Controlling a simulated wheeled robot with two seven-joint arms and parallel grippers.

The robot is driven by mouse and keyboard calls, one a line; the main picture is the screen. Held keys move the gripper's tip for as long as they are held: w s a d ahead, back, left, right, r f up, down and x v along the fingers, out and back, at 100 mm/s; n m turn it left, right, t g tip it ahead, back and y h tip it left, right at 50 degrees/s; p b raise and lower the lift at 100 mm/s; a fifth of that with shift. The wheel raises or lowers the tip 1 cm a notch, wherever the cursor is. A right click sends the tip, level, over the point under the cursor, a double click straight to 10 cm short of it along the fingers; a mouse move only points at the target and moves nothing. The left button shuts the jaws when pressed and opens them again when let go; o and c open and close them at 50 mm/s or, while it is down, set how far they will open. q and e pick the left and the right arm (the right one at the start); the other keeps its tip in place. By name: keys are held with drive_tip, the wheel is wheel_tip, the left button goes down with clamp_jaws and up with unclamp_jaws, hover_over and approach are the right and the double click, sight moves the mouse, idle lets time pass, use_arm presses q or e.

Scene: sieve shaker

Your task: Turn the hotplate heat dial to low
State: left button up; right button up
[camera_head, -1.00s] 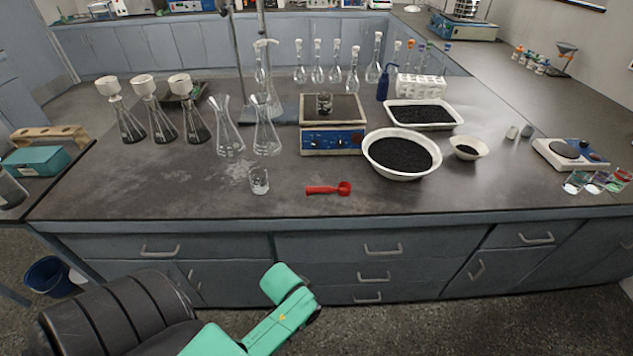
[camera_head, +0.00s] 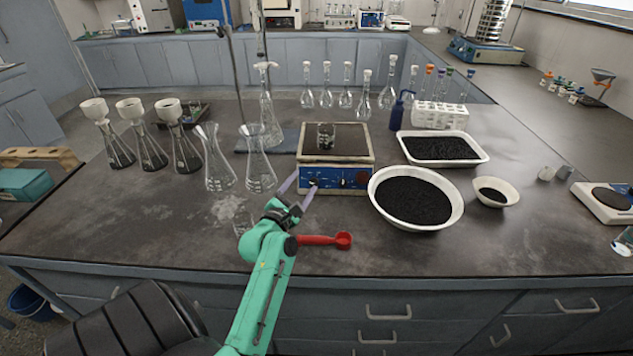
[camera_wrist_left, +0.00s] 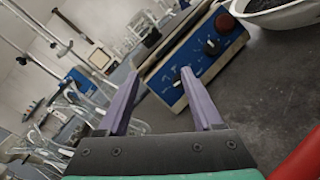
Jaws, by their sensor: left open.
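The hotplate (camera_head: 353,145) has a blue front panel and a dark top, with a small glass beaker (camera_head: 325,136) on it. Its front also shows in the left wrist view, tilted, with a black knob (camera_wrist_left: 212,47), a red round part (camera_wrist_left: 224,23) and a smaller dark knob (camera_wrist_left: 177,83). I cannot read the dial markings. My left gripper (camera_head: 299,189) is open and empty, in front of the panel's left end. In the left wrist view its two purple fingers (camera_wrist_left: 160,74) point at the panel, apart from the knobs. My right gripper is not in view.
A red scoop (camera_head: 325,240) lies near the left wrist. A white bowl of black grains (camera_head: 440,224) stands right of the hotplate, with a tray (camera_head: 482,157) behind. Glass flasks (camera_head: 259,178) stand to the left. A small beaker is partly hidden by my gripper.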

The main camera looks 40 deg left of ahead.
use_arm(q)
approach(313, 184)
drive_tip(key=shift+w+a+r+b, duration=0.15)
drive_tip(key=shift+w+r+b, duration=0.25)
drive_tip(key=shift+r, duration=0.2)
drive_tip(key=w, duration=0.1)
drive_tip(key=w+a, duration=0.1)
drive_tip(key=w+f, duration=0.1)
drive_tip(key=w, duration=0.1)
drive_tip(key=shift+w+a+f, duration=0.1)
drive_tip(key=shift+a, duration=0.15)
drive_tip(key=x, duration=0.3)
drive_tip(key=shift+w+d+f, duration=0.1)
drive_tip(key=shift+w, duration=0.25)
clamp_jaws()
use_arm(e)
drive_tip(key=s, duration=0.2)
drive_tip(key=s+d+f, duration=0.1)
